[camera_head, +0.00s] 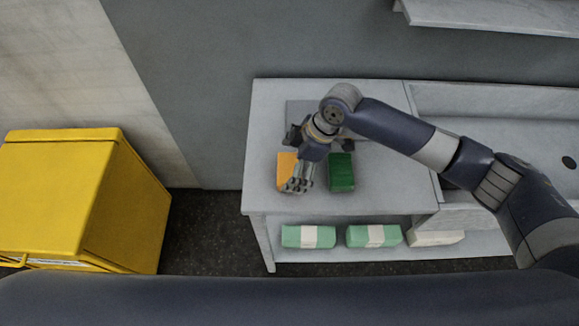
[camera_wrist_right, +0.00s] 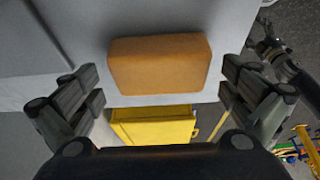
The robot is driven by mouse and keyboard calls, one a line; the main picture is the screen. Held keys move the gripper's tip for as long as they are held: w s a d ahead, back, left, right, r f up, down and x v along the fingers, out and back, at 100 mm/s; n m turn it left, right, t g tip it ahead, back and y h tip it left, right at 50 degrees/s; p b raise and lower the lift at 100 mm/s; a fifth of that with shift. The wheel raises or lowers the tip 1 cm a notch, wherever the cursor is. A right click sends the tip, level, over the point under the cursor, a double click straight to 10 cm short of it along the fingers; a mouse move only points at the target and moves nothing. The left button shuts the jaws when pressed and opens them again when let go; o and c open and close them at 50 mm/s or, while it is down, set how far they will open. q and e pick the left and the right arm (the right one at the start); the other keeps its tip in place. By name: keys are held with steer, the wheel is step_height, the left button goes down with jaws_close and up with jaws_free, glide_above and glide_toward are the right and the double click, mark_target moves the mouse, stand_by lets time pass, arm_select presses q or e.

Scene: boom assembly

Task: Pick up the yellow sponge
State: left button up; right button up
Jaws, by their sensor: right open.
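The yellow sponge (camera_head: 286,165) looks orange-yellow and lies on the grey-white counter, partly hidden by my right gripper in the head view. In the right wrist view the sponge (camera_wrist_right: 160,64) lies whole near the counter's edge. My right gripper (camera_head: 297,186) is above the counter at the sponge. In the wrist view its fingers (camera_wrist_right: 164,96) are wide apart, one on each side of the sponge with gaps, and nothing is between them in contact.
A dark green sponge (camera_head: 341,172) lies close right of the yellow one. Wrapped green packs (camera_head: 308,236) and a whitish pack (camera_head: 435,237) lie on the shelf below. A sink basin (camera_head: 510,138) is at right. A large yellow bin (camera_head: 75,195) stands on the floor at left.

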steer(key=shift+x, duration=0.85)
steer(key=c, duration=0.9)
steer(key=shift+o, duration=0.2)
steer(key=shift+r, duration=0.45)
step_height(320, 180, up, 3)
steer(key=shift+w+f+b, duration=0.1)
steer(key=shift+f+b, duration=0.05)
steer(key=shift+b, duration=0.75)
steer(key=s+d+r+b, duration=0.1)
steer(key=s+d+b, duration=0.2)
steer(key=s, duration=1.2)
steer(key=shift+s+d+r, duration=0.2)
steer(key=shift+d+r, duration=0.05)
steer(key=shift+d, duration=0.75)
